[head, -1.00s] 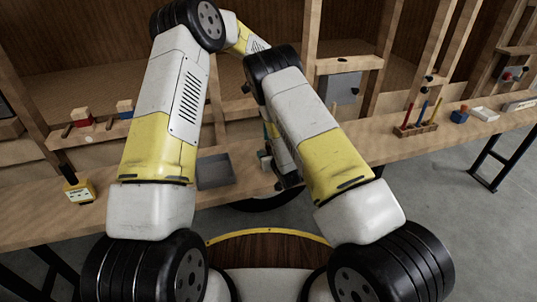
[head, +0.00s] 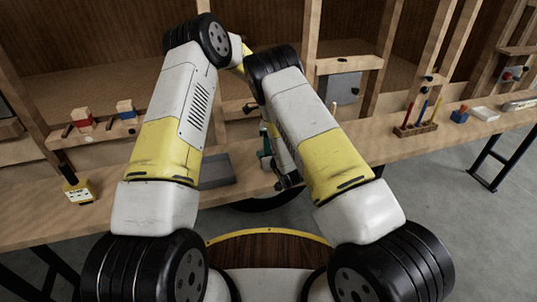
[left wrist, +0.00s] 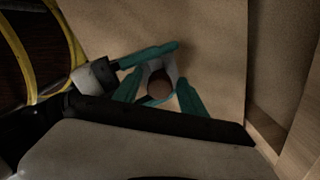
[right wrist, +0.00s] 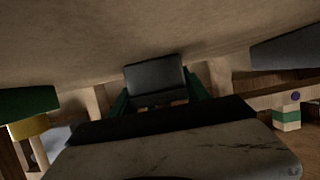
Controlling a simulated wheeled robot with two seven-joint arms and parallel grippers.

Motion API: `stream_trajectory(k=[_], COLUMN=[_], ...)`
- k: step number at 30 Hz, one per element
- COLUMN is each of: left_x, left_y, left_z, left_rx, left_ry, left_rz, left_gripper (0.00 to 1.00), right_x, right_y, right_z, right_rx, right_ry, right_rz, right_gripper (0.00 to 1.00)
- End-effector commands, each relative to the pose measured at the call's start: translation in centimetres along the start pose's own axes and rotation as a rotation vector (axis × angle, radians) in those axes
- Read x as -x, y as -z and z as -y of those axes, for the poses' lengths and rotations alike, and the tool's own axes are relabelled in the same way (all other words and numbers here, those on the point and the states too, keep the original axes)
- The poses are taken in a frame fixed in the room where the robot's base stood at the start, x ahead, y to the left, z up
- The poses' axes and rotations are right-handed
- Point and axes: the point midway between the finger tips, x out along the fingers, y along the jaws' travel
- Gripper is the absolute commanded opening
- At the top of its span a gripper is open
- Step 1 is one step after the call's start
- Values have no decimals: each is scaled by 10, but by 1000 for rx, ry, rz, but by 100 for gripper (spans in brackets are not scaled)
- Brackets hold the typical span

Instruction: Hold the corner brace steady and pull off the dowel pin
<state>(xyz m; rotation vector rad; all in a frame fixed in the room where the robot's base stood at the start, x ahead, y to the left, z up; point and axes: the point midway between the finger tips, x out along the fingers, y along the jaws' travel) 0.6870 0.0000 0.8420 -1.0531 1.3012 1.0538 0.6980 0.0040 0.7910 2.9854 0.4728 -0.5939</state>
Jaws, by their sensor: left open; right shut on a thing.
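In the left wrist view, the round brown end of what looks like the dowel pin (left wrist: 160,89) lies between the two teal fingers of my left gripper (left wrist: 160,92), which is open around it. A pale grey piece, probably part of the corner brace (left wrist: 154,69), shows just behind it. A teal finger of my right gripper reaches in beside it. In the right wrist view, my right gripper (right wrist: 158,98) is shut on a dark grey block, apparently the corner brace (right wrist: 156,78).
The wooden bench (head: 235,190) runs across the view. A grey tray (head: 215,170) lies left of the work. Upright posts stand behind the bench.

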Motion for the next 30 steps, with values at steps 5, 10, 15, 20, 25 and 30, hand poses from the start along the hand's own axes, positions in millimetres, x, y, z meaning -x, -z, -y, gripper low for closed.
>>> stream_trajectory(k=[5, 10, 15, 20, 25, 30], left_x=[0, 0, 1, 1, 2, 7], left_y=[0, 0, 0, 0, 0, 0], left_z=[0, 0, 0, 0, 0, 0], left_rx=[0, 0, 0, 0, 0, 0], left_ry=[0, 0, 1, 0, 0, 1], left_rz=[0, 0, 0, 0, 0, 0], left_gripper=[20, 0, 0, 0, 0, 0], right_x=[0, 0, 0, 0, 0, 0], right_y=[1, 1, 1, 1, 1, 1], right_z=[0, 0, 0, 0, 0, 0], right_rx=[0, 0, 0, 0, 0, 0], right_ry=[0, 0, 0, 0, 0, 0], right_rz=[-2, -2, -2, -2, -1, -2], right_gripper=[2, 2, 2, 2, 2, 2])
